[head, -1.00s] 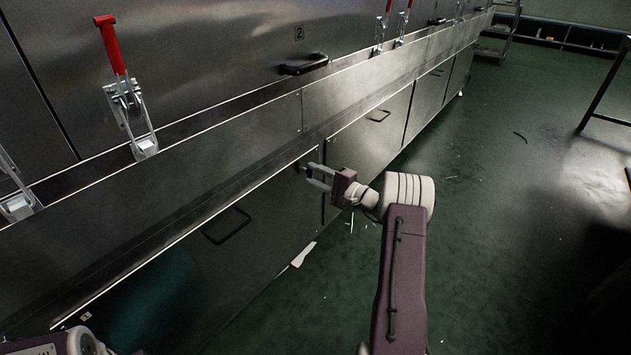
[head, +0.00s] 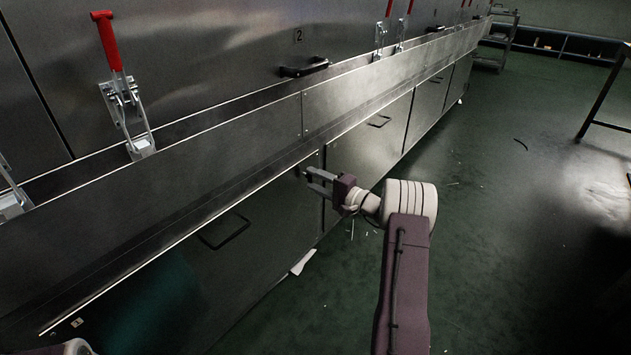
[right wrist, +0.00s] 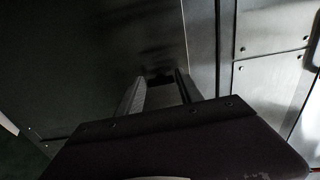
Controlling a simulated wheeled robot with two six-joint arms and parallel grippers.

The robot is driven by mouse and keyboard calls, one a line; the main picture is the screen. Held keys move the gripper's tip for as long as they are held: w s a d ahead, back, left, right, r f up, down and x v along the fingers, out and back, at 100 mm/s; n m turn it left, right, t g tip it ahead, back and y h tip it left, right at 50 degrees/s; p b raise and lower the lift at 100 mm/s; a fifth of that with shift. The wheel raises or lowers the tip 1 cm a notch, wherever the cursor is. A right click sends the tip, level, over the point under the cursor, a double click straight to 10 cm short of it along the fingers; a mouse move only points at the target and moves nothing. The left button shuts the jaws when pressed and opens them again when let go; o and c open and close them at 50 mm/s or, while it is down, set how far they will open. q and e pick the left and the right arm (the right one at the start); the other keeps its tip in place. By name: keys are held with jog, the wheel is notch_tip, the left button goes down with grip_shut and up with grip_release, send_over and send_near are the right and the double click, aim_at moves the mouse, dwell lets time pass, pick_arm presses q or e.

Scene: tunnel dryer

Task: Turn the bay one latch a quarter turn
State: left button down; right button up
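The bay one latch (head: 298,171) looks like a small dark knob at the upper right corner of the lower steel panel (head: 165,275). It is partly hidden by my right fingers, and its exact angle cannot be told. My right gripper (head: 309,178) is at the latch, with its two fingers apart and pointing at the panel. In the right wrist view the dark latch (right wrist: 156,78) shows between the tips of the spread fingers; contact cannot be told. My left gripper is out of view.
A black handle (head: 224,230) sticks out of the lower panel. A ledge (head: 215,150) runs above it, with red-handled clamps (head: 107,40) over it. A pale scrap (head: 303,262) lies at the panel's foot. The green floor (head: 500,230) at right is mostly clear.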

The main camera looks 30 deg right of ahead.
jog(key=shift+o, duration=0.9)
jog(key=shift+s+d+r+p, duration=0.1)
jog(key=shift+s+d+p, duration=0.05)
jog(key=shift+s+p, duration=0.2)
jog(key=p+v, duration=0.4)
jog(key=v, duration=0.4)
jog(key=shift+s, duration=0.15)
